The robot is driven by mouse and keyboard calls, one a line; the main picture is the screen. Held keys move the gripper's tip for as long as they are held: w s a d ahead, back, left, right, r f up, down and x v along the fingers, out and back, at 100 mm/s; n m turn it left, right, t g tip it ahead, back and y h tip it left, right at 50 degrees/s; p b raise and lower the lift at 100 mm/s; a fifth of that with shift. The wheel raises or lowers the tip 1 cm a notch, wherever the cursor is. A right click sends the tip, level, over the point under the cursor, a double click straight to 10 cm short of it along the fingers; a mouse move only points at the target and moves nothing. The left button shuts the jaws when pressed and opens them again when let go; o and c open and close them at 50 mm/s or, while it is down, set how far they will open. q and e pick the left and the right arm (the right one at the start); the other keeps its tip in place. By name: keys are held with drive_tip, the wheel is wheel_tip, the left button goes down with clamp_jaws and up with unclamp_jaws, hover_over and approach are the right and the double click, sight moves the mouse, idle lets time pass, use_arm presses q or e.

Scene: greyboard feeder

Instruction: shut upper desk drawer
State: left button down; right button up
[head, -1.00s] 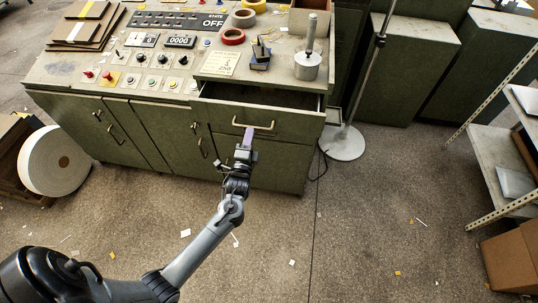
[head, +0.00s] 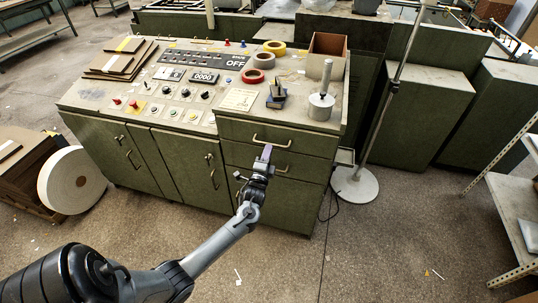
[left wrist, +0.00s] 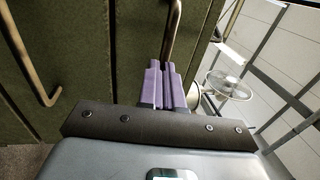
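The desk's upper drawer (head: 300,139) is at the right end of the green console, with its front flush with the cabinet in the head view. Its metal bar handle (head: 258,141) runs across the front. My left gripper (head: 266,153) is just below this handle, in front of the drawers. Its purple fingertips (left wrist: 165,84) are together in the left wrist view, with a bar handle (left wrist: 172,32) right beyond their tips. I cannot tell whether they touch it. Nothing shows held between them. My right gripper is not in view.
A lower drawer with its own handle (head: 284,172) is beneath. Tape rolls and a metal weight (head: 321,106) stand on the console top. A pole on a round base (head: 355,186) stands right of the desk. A big white roll (head: 72,180) is at left. The floor in front is mostly clear.

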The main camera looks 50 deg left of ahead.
use_arm(q)
drive_tip(key=a+f+p+v, duration=0.1)
drive_tip(key=p+v, duration=0.4)
drive_tip(key=v, duration=1.3)
drive_tip(key=s+d+r+n+g+h, duration=0.1)
drive_tip(key=d+g+h, duration=0.1)
drive_tip(key=d+h, duration=0.55)
drive_tip(key=s+d+r+n+g+h, duration=0.2)
drive_tip(key=d+h, duration=0.2)
drive_tip(key=d, duration=0.7)
drive_tip(key=s+d+r+n+g+h, duration=0.1)
drive_tip(key=s+d+n+g, duration=0.6)
drive_tip(key=s, duration=0.5)
wheel_tip(320, 180, up, 36)
drive_tip(key=m+g+p, duration=0.1)
drive_tip(key=p, duration=3.4)
drive_tip(key=shift+w+a+r+m, duration=0.15)
drive_tip(key=shift+w+a+m, duration=0.1)
drive_tip(key=shift+w+m, duration=0.05)
